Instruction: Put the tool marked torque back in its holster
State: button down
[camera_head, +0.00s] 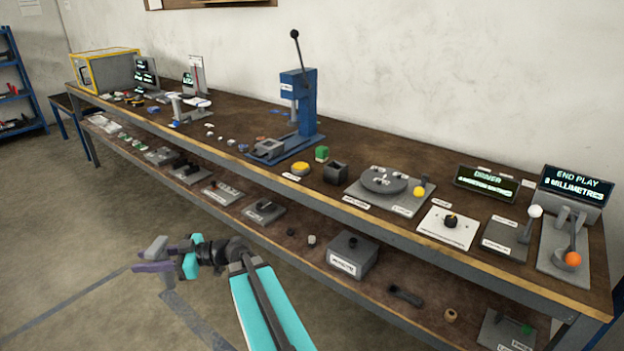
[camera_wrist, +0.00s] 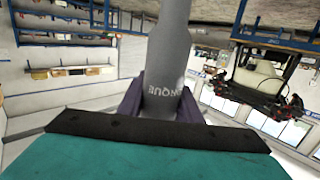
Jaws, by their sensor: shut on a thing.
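My gripper (camera_head: 160,268), with purple fingers, is shut on a grey tool (camera_head: 156,248). It is out over the floor, in front of the bench and left of my teal arm. In the wrist view the grey tool (camera_wrist: 168,50) is a thick rounded body between the purple fingers (camera_wrist: 132,103).
A long brown bench (camera_head: 235,125) runs along the wall, with a blue press (camera_head: 303,105), a turntable (camera_head: 384,180) and a "DRIVER" display (camera_head: 487,182). Its lower shelf holds a labelled grey block (camera_head: 352,262) and several small parts. Open floor (camera_head: 75,230) lies around my gripper.

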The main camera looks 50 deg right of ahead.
jog(key=d+r+m+t+h+p, duration=0.1)
jog(key=d+r+m+t+h, duration=0.35)
jog(key=d, duration=1.25)
jog(key=d+r+m+t+h+p, duration=0.1)
jog(key=d+r+m+h, duration=0.45)
jog(key=d, duration=1.15)
jog(key=s+d+r+m+g+h, duration=0.1)
jog(key=s+d+r+h, duration=0.2)
jog(key=d, duration=0.6)
jog(key=s+d+r+m+g+h+p, duration=0.1)
jog(key=s+d+r+m+h, duration=0.1)
jog(key=s+d+r+h, duration=0.2)
jog(key=s+d+r+m+g+h, duration=0.1)
jog(key=s+d+r+m+h, duration=0.1)
jog(key=s+d+r, duration=0.7)
jog(key=d+h, duration=0.1)
jog(key=d, duration=0.4)
jog(key=shift+s+h+p, duration=0.35)
jog(key=shift+h, duration=0.05)
jog(key=shift+f, duration=0.1)
notch_tip(320, 180, down, 6)
jog(key=shift+f, duration=0.2)
jog(key=shift+f, duration=1.8)
